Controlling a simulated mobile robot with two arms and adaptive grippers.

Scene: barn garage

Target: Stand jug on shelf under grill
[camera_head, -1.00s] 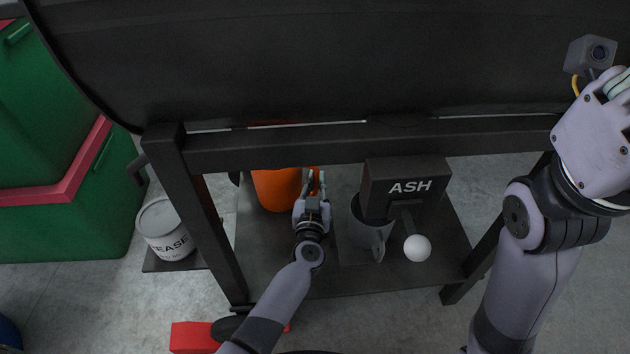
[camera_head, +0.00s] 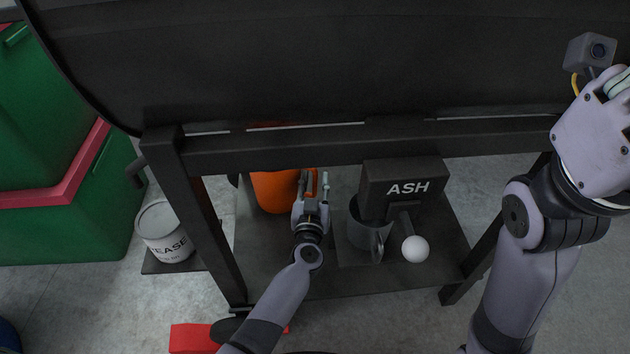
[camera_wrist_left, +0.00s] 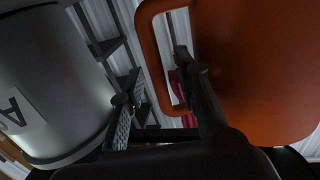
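The orange jug (camera_head: 272,191) stands on the dark shelf (camera_head: 270,262) under the grill (camera_head: 330,70), left of the ash box; the grill frame hides its top in the head view. My left gripper (camera_head: 313,180) is at the jug's right side, with the handle between its fingers. In the left wrist view the jug (camera_wrist_left: 260,60) fills the right side, and its handle (camera_wrist_left: 147,60) runs between the spread fingers, one inside the loop, with gaps showing. My right gripper (camera_head: 617,86) is raised at the right edge, partly cut off, far from the jug.
A black ash box (camera_head: 372,187) hangs over a grey metal can (camera_head: 358,232), with a white ball knob (camera_head: 415,249) in front. A white tub (camera_head: 160,222) stands on a side ledge. Grill legs bound the shelf. Green crates (camera_head: 60,215) stand at the left.

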